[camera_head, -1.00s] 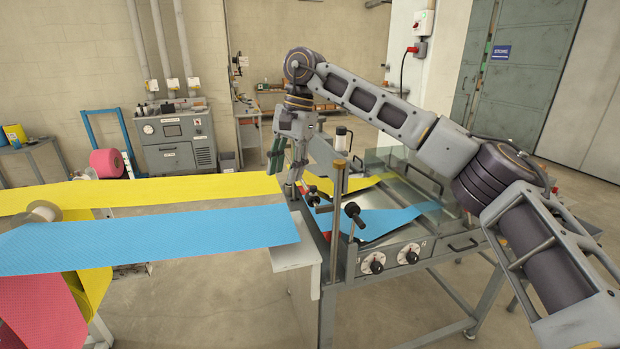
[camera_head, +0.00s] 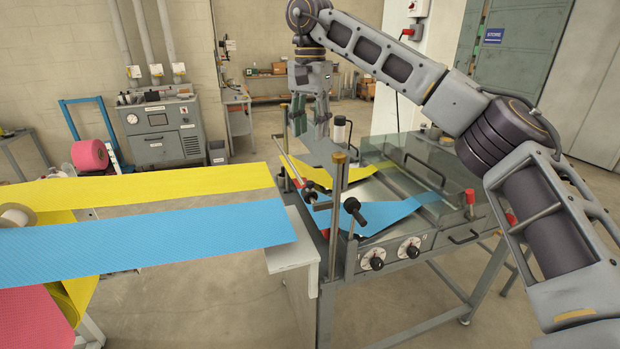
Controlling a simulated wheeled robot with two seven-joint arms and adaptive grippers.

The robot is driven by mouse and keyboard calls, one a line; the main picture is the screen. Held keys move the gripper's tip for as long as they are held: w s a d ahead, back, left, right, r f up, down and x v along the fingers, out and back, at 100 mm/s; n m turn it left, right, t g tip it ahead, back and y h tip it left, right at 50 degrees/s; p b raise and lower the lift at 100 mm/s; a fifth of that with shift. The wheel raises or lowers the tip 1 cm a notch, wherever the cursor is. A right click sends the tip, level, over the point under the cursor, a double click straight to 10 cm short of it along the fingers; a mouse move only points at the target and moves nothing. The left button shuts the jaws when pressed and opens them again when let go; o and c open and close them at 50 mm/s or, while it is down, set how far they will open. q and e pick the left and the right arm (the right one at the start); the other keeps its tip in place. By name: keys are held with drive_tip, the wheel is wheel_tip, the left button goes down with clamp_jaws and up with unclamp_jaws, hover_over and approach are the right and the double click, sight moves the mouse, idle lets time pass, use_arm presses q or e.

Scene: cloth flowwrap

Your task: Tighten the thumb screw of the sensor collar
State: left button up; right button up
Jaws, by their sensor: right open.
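A metal post (camera_head: 337,205) with a brass-coloured top rises at the near left end of the machine. A black round knob (camera_head: 351,206) sits on a short rod just right of this post. Another black knob (camera_head: 308,196) sits just left of it. I cannot tell which knob is the thumb screw, and the sensor collar is not clearly distinguishable at this size. My right gripper (camera_head: 310,128) is open and empty, pointing down above and behind the post, apart from both knobs. Green shows on its left finger. My left gripper is not in view.
Blue (camera_head: 150,235) and yellow (camera_head: 150,188) webs stretch in from the left; similar cloth lies on the machine bed. A clear cover (camera_head: 430,160) stands over the bed. Control dials (camera_head: 377,263) are on the front. Open floor lies in front of the machine.

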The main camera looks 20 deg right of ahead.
sight(310, 183)
wheel_tip(310, 183, down, 6)
drive_tip(key=shift+b, duration=0.7)
drive_tip(key=shift+f, duration=0.8)
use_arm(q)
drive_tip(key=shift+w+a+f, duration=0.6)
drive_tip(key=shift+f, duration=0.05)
use_arm(e)
drive_tip(key=shift+f, duration=3.15)
drive_tip(key=shift+c, duration=0.2)
clamp_jaws()
